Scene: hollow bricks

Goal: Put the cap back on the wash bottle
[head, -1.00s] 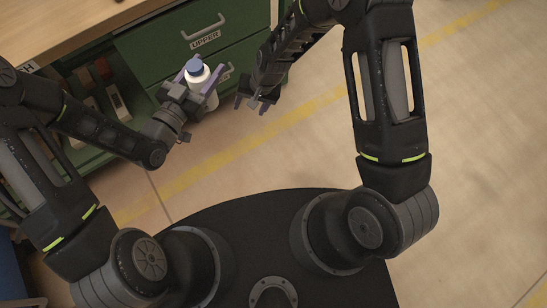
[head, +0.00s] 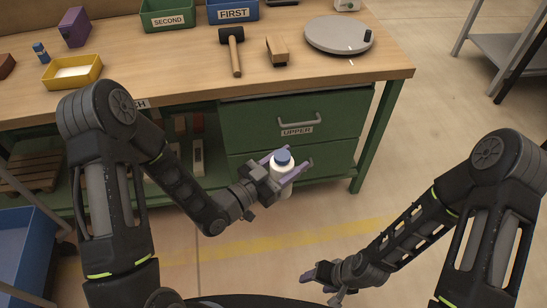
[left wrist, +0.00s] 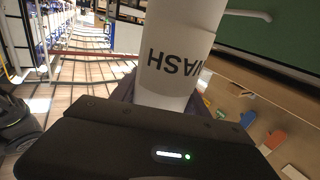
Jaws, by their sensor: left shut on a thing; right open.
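The white wash bottle (head: 283,174) is upright in my left gripper (head: 279,172), held in the air in front of the green drawers. The left gripper is shut around the bottle's body. A blue cap (head: 283,157) sits on top of the bottle; I cannot tell how firmly it is seated. In the left wrist view the bottle (left wrist: 178,60) fills the middle with the word WASH, and its top is out of frame. My right gripper (head: 320,286) is open and empty, low over the floor, well apart from the bottle.
Behind the bottle stands a wooden workbench (head: 190,82) with a green UPPER drawer (head: 290,118). On it are a mallet (head: 233,50), a brush-like wooden block (head: 277,50), a round grey turntable (head: 338,35), a yellow tray (head: 72,72) and labelled bins (head: 167,14).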

